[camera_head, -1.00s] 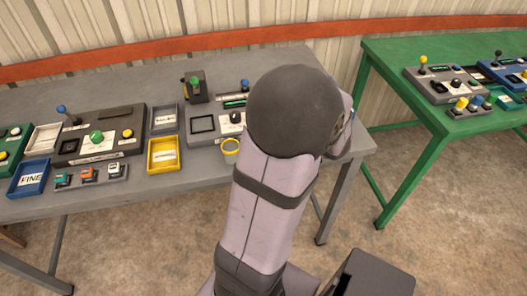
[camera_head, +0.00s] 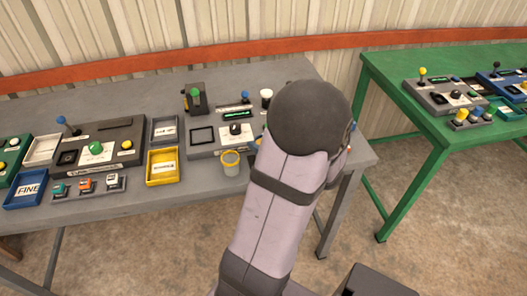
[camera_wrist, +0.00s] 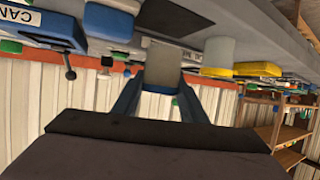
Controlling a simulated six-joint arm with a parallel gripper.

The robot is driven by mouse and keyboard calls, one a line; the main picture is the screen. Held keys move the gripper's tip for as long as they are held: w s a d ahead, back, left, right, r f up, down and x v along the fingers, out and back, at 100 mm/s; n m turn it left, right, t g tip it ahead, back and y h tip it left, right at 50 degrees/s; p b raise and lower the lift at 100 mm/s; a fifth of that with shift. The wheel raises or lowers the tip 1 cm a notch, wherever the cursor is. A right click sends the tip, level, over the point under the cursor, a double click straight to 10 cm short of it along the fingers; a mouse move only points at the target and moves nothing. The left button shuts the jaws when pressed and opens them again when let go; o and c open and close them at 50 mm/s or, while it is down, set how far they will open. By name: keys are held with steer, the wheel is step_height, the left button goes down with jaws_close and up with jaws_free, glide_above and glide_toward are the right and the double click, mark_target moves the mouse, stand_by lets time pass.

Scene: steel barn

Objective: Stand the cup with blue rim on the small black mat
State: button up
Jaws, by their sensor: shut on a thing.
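My gripper (camera_wrist: 160,84) is shut on a grey cup with a blue rim (camera_wrist: 161,66). The wrist view is upside down, with the rim low in the picture, so the cup is upright. A flat black mat (camera_wrist: 174,17) lies on the grey table beyond the cup's base in that picture. I cannot tell whether the cup touches the table. In the head view my arm hides the gripper, the held cup and the mat.
A cup with a yellow rim (camera_head: 230,163) stands close by, also in the wrist view (camera_wrist: 219,54). A yellow tray (camera_head: 163,181), a control box (camera_head: 203,150) and a white cylinder with a dark top (camera_head: 266,98) are on the grey table (camera_head: 105,94). A green table (camera_head: 430,130) stands right.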

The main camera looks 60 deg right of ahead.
steer(key=shift+f, duration=1.7)
steer(key=shift+f, duration=0.1)
steer(key=shift+f+b, duration=0.15)
steer(key=shift+b, duration=0.2)
steer(key=o, duration=1.1)
steer(key=shift+r, duration=0.25)
steer(key=v, duration=1.2)
steer(key=shift+d, duration=0.1)
